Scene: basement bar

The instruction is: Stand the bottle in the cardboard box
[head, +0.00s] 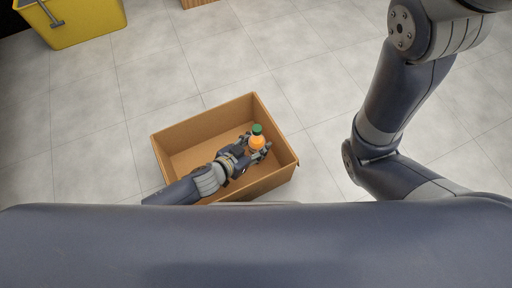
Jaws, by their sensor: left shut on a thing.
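The bottle (257,140) is orange with a green cap and looks roughly upright. It is over the right part of the open cardboard box (184,137), which stands on the floor in front of me. My left gripper (259,148) reaches over the box's near side and is shut on the bottle. The bottle's lower end is hidden by the gripper, so I cannot tell if it touches the box floor. The left part of the box is empty. My right arm is at the right, but its gripper is out of view.
A yellow bucket (84,24) with a grey handle stands at the top left. A brown wooden-looking object (198,2) is cut off at the top edge. The grey tiled floor (240,60) around the box is clear.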

